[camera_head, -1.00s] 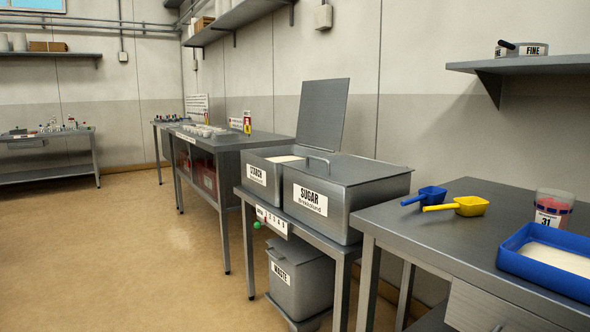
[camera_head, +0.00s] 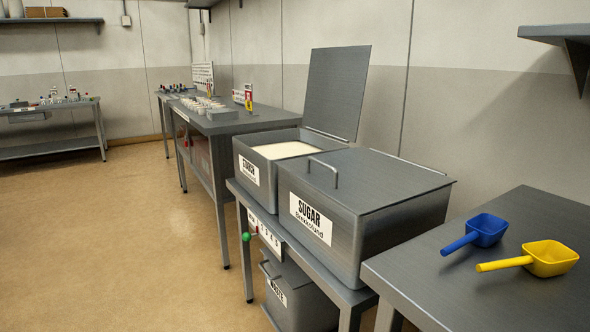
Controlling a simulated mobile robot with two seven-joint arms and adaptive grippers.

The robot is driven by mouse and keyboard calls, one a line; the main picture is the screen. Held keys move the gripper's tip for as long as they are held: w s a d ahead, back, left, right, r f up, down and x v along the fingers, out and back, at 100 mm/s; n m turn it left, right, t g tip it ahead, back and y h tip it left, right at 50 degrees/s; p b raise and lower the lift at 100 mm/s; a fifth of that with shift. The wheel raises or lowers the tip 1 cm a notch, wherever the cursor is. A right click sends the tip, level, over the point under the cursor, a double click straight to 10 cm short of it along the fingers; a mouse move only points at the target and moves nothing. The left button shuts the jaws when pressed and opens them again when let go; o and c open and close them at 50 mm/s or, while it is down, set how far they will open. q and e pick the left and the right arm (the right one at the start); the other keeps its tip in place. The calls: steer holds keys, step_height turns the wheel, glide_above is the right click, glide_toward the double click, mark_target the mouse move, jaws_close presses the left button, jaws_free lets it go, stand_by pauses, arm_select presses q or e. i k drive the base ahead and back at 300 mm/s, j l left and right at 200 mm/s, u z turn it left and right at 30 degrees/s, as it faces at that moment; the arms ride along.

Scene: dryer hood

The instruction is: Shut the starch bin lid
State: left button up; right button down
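The starch bin (camera_head: 262,176) stands on the low metal table, to the left of the sugar bin. Its lid (camera_head: 336,93) is open, raised nearly upright at the back towards the wall. Pale powder (camera_head: 284,150) shows inside the bin. The sugar bin (camera_head: 350,222) beside it is closed by a flat lid (camera_head: 366,178) with a bar handle (camera_head: 323,168). Neither of my grippers is in view.
A work table (camera_head: 480,275) at the right front holds a blue scoop (camera_head: 486,231) and a yellow scoop (camera_head: 550,258). A waste bin (camera_head: 300,296) stands under the bins. A longer table (camera_head: 232,125) is behind. Open floor (camera_head: 110,240) lies to the left. A shelf (camera_head: 560,32) juts out at upper right.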

mark_target(337, 76)
steer(key=i+j+u, duration=0.1)
steer(key=u, duration=0.25)
steer(key=i+j+u, duration=0.1)
steer(key=u, duration=0.25)
steer(key=i+u, duration=0.2)
steer(key=u, duration=0.15)
steer(key=i+j, duration=0.1)
steer(key=i, duration=3.4)
steer(key=i+z, duration=0.1)
steer(key=z, duration=0.3)
steer(key=i+z, duration=0.1)
steer(key=z, duration=0.25)
steer(key=i+z, duration=0.1)
steer(key=z, duration=0.3)
steer(key=i+j+z, duration=0.1)
steer(key=z, duration=2.15)
